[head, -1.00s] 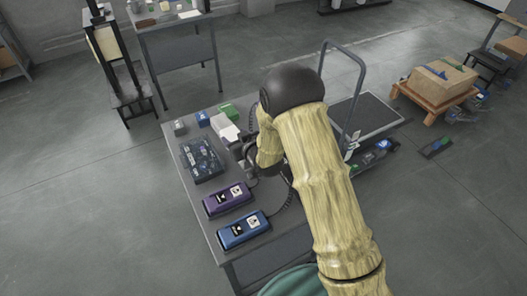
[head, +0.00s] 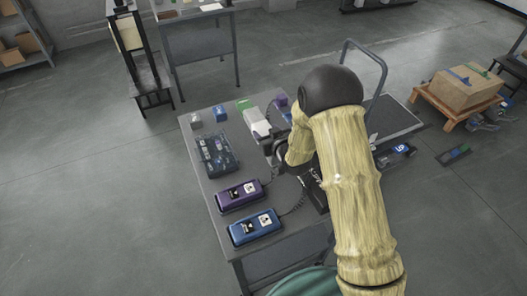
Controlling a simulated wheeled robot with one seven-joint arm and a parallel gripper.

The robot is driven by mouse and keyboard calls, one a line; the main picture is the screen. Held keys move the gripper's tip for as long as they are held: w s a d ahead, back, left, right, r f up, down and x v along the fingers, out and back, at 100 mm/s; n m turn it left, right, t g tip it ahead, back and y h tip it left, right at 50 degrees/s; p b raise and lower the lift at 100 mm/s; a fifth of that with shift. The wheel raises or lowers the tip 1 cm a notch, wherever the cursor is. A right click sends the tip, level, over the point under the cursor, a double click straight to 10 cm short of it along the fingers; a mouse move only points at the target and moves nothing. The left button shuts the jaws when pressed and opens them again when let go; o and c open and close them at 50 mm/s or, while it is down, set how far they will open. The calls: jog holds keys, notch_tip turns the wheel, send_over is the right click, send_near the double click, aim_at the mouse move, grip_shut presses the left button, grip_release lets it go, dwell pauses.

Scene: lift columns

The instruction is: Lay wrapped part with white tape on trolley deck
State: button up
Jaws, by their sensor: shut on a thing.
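My gripper (head: 266,138) is at the far right part of the grey table, partly hidden behind my own arm. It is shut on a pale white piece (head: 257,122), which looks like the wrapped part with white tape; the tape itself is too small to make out. The piece shows just beyond the fingers, beside a green-topped box (head: 243,104). The trolley deck (head: 396,119) is a dark flat platform right of the table, with a tall grey hoop handle (head: 349,46). My arm hides part of the trolley; the visible deck is bare.
On the table (head: 205,172) are a dark organiser (head: 217,154), a purple device (head: 239,195), a blue device (head: 255,227) and small blue boxes (head: 220,113). A purple box (head: 282,100) stands near my arm. A carton on a wooden stand (head: 466,88) is at right.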

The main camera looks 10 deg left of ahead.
jog(key=shift+f+p, duration=0.5)
jog(key=shift+f, duration=2.1)
jog(key=shift+f+p, duration=0.5)
jog(key=shift+f, duration=1.55)
jog(key=shift+f, duration=0.1)
jog(key=o, duration=1.4)
